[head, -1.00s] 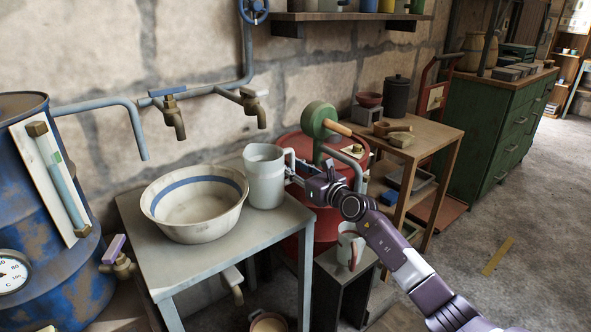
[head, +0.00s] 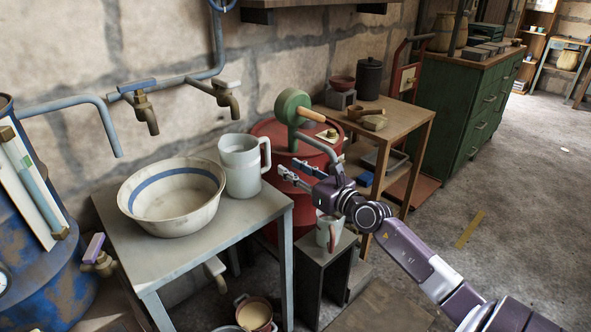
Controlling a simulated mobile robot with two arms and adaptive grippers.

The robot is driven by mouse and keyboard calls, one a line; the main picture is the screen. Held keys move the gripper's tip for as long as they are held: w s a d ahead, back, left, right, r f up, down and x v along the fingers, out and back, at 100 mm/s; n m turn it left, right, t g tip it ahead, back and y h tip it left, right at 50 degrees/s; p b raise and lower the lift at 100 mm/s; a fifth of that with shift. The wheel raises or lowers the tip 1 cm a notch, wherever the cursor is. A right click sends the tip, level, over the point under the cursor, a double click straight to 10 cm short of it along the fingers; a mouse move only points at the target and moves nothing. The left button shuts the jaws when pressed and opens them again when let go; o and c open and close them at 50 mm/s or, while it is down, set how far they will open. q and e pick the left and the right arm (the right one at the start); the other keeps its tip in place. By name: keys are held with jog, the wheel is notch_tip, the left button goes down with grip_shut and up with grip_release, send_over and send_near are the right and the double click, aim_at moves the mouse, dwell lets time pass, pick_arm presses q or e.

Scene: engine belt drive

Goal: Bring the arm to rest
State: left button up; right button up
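My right gripper (head: 292,172) is open and empty. It hangs in the air just right of the white pitcher's handle, apart from it. The white pitcher (head: 241,175) stands upright on the grey metal table (head: 232,216), behind and right of a cream basin with a blue band (head: 172,200). My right arm comes in from the lower right. My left gripper and arm are not in the head view.
A red drum with a green hand pump (head: 291,108) stands behind my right gripper. A mug (head: 328,230) sits on a low dark stand below my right wrist. A wooden side table (head: 405,122) is to the right. Open floor lies at right.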

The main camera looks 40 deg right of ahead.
jog(key=shift+s, duration=0.4)
dwell(0.3)
